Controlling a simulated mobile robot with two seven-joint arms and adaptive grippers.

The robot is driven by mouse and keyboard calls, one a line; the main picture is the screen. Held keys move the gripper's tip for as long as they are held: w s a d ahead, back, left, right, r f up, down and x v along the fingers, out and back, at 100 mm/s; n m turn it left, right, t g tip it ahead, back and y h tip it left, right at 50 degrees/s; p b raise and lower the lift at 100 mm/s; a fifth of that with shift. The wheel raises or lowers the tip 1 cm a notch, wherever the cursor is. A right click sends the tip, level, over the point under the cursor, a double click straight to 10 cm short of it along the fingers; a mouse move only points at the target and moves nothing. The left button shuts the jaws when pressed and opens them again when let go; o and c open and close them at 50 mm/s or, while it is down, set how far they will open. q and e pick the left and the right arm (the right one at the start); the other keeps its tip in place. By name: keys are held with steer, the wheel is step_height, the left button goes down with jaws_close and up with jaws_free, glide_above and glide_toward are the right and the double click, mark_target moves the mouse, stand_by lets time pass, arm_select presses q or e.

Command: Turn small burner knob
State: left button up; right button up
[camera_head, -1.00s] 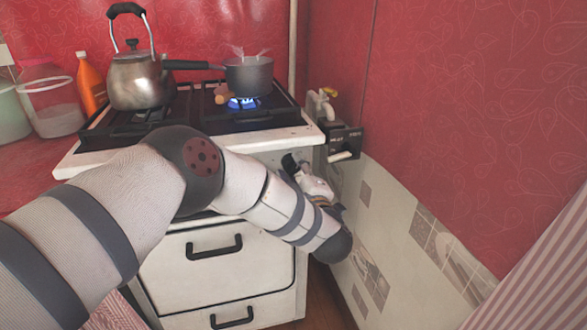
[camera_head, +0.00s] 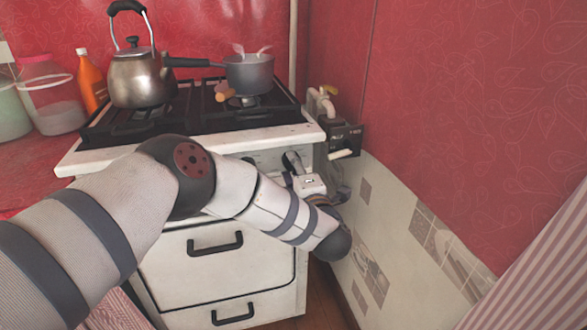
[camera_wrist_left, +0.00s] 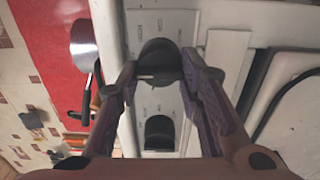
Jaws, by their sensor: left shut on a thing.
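The stove (camera_head: 190,150) is white with a black grate top. Its front panel shows close up in the left wrist view, with a dark round knob (camera_wrist_left: 160,55) between my fingers and a second dark knob (camera_wrist_left: 159,133) apart from them. My left gripper (camera_wrist_left: 160,72) is shut on the first knob, one finger on each side. In the head view my left gripper (camera_head: 292,163) is at the right part of the stove front, and my wrist and arm hide much of the panel. No flame shows under the saucepan (camera_head: 249,74). My right gripper is not in view.
A kettle (camera_head: 141,80) stands on the left burner. An orange bottle (camera_head: 91,82) and clear tubs stand at the left.

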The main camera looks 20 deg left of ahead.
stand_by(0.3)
arm_select(q)
steer(key=o, duration=1.1)
steer(key=shift+o, duration=0.2)
steer(key=v, duration=1.2)
